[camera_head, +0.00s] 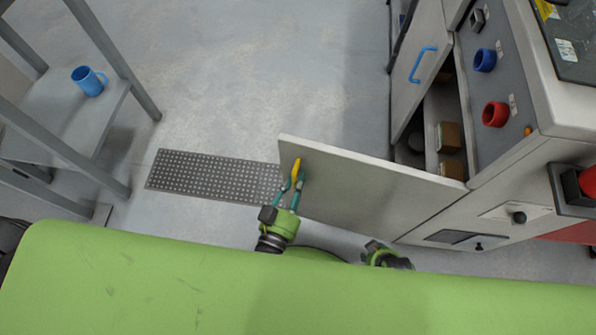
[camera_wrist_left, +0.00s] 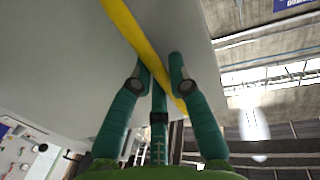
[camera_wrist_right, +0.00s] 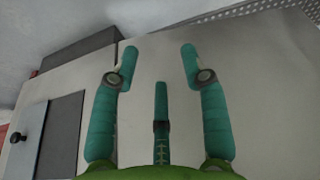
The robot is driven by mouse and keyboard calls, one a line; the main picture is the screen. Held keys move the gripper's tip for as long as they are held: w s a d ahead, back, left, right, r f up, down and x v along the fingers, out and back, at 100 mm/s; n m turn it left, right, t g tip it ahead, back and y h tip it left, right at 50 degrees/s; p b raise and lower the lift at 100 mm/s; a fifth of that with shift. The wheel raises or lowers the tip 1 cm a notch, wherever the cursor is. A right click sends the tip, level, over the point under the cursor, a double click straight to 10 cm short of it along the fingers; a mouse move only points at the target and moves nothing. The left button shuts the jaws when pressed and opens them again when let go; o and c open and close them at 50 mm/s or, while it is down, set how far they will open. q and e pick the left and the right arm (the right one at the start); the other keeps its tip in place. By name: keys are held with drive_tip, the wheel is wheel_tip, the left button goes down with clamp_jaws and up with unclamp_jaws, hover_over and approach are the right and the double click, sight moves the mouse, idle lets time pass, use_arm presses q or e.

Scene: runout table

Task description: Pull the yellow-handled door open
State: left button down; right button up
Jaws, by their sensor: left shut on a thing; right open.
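The grey door (camera_head: 375,190) stands swung out from the cabinet at the right, and its compartment is exposed. Its yellow handle (camera_head: 296,170) is near the door's free edge. My left gripper (camera_head: 293,185) is at the handle, with its teal fingers shut on it. In the left wrist view the yellow handle (camera_wrist_left: 135,32) runs diagonally between the fingers (camera_wrist_left: 160,75). My right gripper is low beside the cabinet, and its body shows near the bottom of the head view. In the right wrist view its fingers (camera_wrist_right: 160,60) are spread and empty, facing grey panels.
Another cabinet door with a blue handle (camera_head: 422,65) stands beside the open compartment, where brown boxes (camera_head: 449,137) sit. Blue (camera_head: 485,60) and red (camera_head: 495,114) round fittings are on the panel. A perforated floor plate (camera_head: 205,175) and a shelf with a blue mug (camera_head: 88,81) lie left.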

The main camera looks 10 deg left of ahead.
use_arm(q)
drive_tip(key=shift+s+d, duration=0.1)
drive_tip(key=shift+s, duration=0.05)
drive_tip(key=c, duration=1.2)
unclamp_jaws()
drive_tip(key=shift+o, duration=0.2)
drive_tip(key=v, duration=1.2)
